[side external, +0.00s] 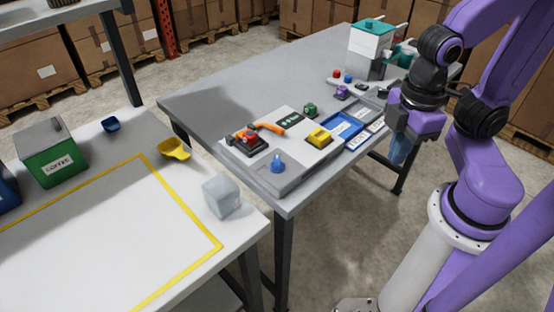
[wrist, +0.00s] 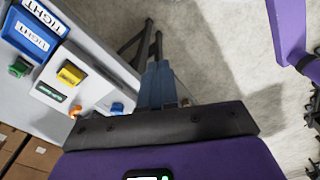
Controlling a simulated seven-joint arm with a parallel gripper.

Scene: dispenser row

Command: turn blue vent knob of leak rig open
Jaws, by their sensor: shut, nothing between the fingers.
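The blue vent knob (side external: 277,163) stands at the front corner of the light grey leak rig panel (side external: 299,158) on the grey table. In the wrist view the blue knob (wrist: 117,107) shows low on the left, partly against the dark gripper body. My gripper (side external: 398,155) hangs to the right of the rig, beyond the table's edge, well apart from the knob. Its blue fingers (wrist: 157,85) are shut and empty, pointing down over the floor. Which way the knob is turned is too small to tell.
The rig also bears a yellow block (side external: 319,137), a green knob (side external: 310,109), an orange handle (side external: 271,128) and a red part on a black base (side external: 248,138). Blue labelled trays (side external: 345,127) lie right of it. A translucent cube (side external: 221,196) sits on the white table.

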